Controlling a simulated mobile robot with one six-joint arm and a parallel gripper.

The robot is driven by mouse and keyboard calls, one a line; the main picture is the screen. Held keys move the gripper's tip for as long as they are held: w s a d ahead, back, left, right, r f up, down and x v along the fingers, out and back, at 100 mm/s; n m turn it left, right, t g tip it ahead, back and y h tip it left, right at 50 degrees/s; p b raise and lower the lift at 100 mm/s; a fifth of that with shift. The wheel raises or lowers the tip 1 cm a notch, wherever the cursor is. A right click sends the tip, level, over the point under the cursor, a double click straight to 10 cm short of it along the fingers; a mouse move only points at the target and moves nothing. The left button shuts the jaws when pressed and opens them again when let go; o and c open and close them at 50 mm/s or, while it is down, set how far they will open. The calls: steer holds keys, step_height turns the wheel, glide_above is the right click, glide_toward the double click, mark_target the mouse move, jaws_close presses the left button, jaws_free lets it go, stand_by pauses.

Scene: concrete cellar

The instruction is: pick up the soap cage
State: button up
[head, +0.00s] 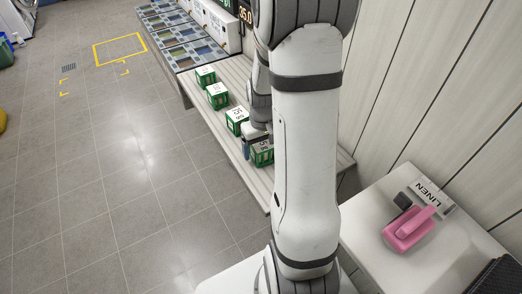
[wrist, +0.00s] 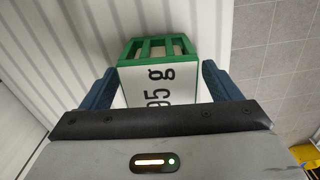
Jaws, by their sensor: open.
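A green soap cage (wrist: 160,47) with a white panel reading "95 g" is in the middle of the wrist view. It sits on the pale slatted bench. My gripper (wrist: 158,76) is open, with one blue finger on each side of the cage. Small gaps seem to show between fingers and cage; contact cannot be told. In the head view my gripper (head: 250,142) is at the nearest cage (head: 263,154), which my arm partly hides. Three similar green cages stand in a row farther back: one just behind (head: 237,121), one in the middle (head: 217,96) and one farthest (head: 205,77).
The slatted bench (head: 225,150) runs along the wall panels. Trays (head: 185,40) lie beyond the cages. At right, a white table (head: 370,225) carries a pink object (head: 408,232) and a "LINEN" label (head: 430,198). The tiled floor (head: 120,180) at left is mostly clear.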

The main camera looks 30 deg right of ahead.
steer(key=shift+c, duration=0.2)
steer(key=c, duration=1.2)
steer(key=shift+r, duration=0.15)
